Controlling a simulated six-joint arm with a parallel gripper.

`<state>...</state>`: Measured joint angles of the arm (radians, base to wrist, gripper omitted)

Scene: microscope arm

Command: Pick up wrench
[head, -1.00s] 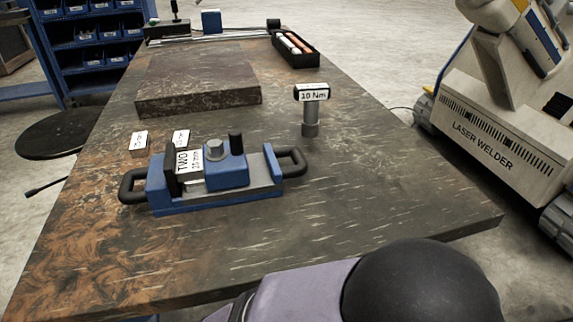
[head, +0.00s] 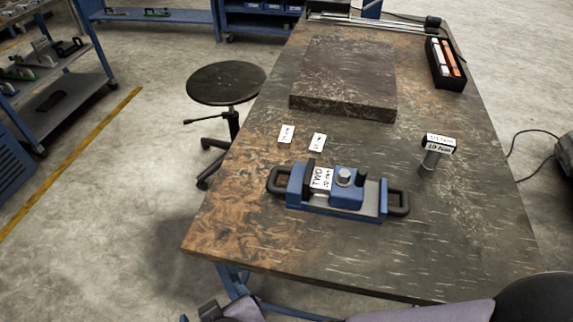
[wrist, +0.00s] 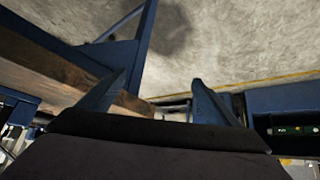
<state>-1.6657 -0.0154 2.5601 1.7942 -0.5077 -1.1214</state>
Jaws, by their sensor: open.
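A T-shaped tool (head: 431,160), likely the wrench, stands upright on the right part of the table. It has a grey shaft and a dark head with a white label, which read "10 Nm" in the earlier frame. My gripper (head: 222,311) shows at the bottom edge of the head view, off the table's near left corner and well away from the tool. In the wrist view my gripper (wrist: 152,95) has its two fingers spread apart with nothing between them. The tool does not show in the wrist view.
A blue vise (head: 340,192) sits on the near part of the table (head: 260,235), left of the tool. Two small labelled blocks (head: 302,138), a stone slab (head: 345,85) and a black tray (head: 446,65) lie farther back. A stool (head: 228,85) stands left.

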